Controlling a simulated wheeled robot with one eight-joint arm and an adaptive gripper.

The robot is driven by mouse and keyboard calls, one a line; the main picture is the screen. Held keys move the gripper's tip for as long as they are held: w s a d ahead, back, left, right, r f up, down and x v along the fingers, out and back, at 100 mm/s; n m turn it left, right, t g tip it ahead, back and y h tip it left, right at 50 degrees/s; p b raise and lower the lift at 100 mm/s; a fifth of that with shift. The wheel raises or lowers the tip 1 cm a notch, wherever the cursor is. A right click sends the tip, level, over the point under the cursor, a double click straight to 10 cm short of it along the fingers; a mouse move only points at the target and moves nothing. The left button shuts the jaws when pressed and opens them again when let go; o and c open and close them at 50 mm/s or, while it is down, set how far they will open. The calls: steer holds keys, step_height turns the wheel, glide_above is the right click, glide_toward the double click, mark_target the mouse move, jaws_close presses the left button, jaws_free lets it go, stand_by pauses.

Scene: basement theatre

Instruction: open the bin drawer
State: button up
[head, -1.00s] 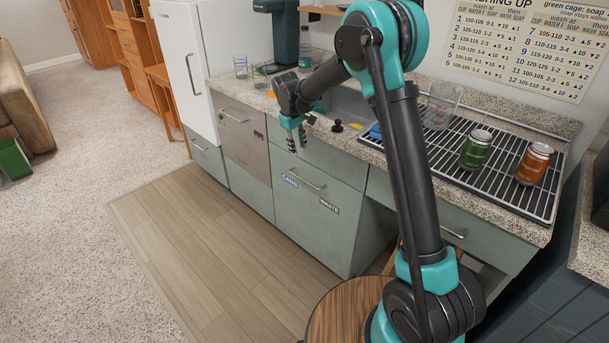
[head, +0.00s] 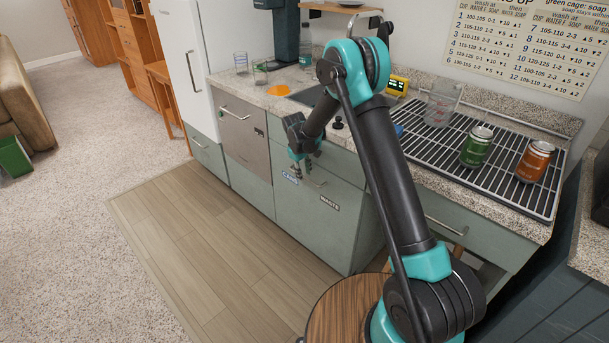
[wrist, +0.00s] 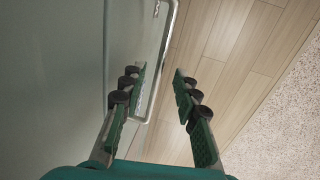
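The bin drawer (head: 308,222) is a grey-green front under the counter, marked CANS and WASTE, and it is shut. Its metal bar handle (head: 317,184) runs across the upper part of the front, partly hidden by my gripper. My gripper (head: 298,172) points down close to the handle's left end. There the handle (wrist: 162,70) passes between the two fingers as seen, nearer the left one. I cannot tell whether it touches the pads.
The counter above holds glasses (head: 259,73), a drying rack (head: 500,170) with a green can (head: 476,147) and an orange can (head: 534,162). A dishwasher-like panel (head: 243,140) is left of the drawer. The wood floor (head: 215,240) before the drawer is clear.

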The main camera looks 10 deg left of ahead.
steer(key=shift+w+d+f, duration=0.1)
steer(key=shift+f, duration=0.45)
jaws_close()
